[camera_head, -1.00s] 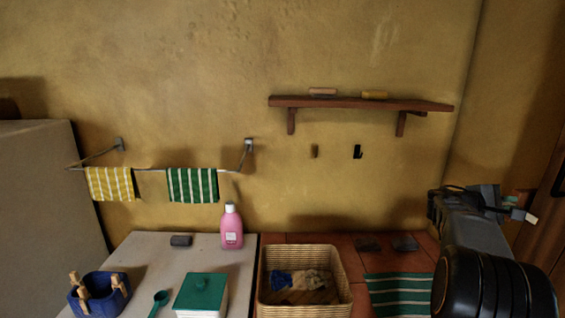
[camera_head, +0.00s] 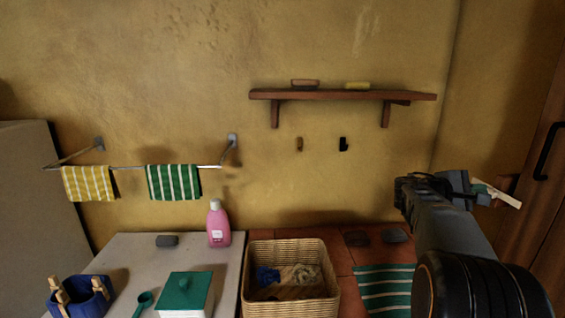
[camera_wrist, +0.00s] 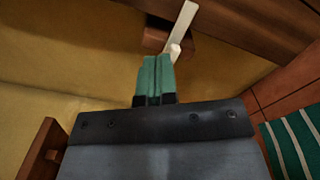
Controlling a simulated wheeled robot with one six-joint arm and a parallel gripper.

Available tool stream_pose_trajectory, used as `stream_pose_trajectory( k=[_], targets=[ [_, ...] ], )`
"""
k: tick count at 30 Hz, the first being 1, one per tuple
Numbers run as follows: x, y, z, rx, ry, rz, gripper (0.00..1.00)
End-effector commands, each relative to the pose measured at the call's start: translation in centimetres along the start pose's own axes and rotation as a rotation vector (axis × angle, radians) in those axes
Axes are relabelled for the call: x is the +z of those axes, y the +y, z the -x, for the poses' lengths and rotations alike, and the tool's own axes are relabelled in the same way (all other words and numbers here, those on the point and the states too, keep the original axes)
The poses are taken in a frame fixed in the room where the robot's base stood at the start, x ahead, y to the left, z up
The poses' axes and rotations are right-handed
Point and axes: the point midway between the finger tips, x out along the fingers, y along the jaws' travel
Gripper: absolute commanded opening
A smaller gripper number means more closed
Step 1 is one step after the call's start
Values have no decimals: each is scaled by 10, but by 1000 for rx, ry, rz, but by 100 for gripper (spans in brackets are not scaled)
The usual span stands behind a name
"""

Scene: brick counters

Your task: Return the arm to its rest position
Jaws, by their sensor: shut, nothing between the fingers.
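My gripper (camera_head: 481,188) is at the right of the head view, raised in front of the wall near the wooden door. In the wrist view my gripper's green fingertips (camera_wrist: 155,78) are together with nothing between them. A pale bar (camera_wrist: 183,22) shows just beyond the tips, beside a brown block (camera_wrist: 155,40). The pale bar also shows in the head view (camera_head: 506,197). I cannot tell whether the tips touch it.
A striped green mat (camera_head: 385,290) lies below my arm. A pink bottle (camera_head: 219,225), green-lidded box (camera_head: 186,291) and blue peg basket (camera_head: 80,298) stand left. A shelf (camera_head: 340,95) is on the wall.

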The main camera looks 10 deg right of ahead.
Motion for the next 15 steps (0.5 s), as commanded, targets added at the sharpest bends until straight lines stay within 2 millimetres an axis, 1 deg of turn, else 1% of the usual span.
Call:
stream_pose_trajectory(
  k=[4,15],
  targets=[
    [0,-1,6,-1,-1,0,0],
    [0,-2,6,-4,-2,1,0]
  ],
)
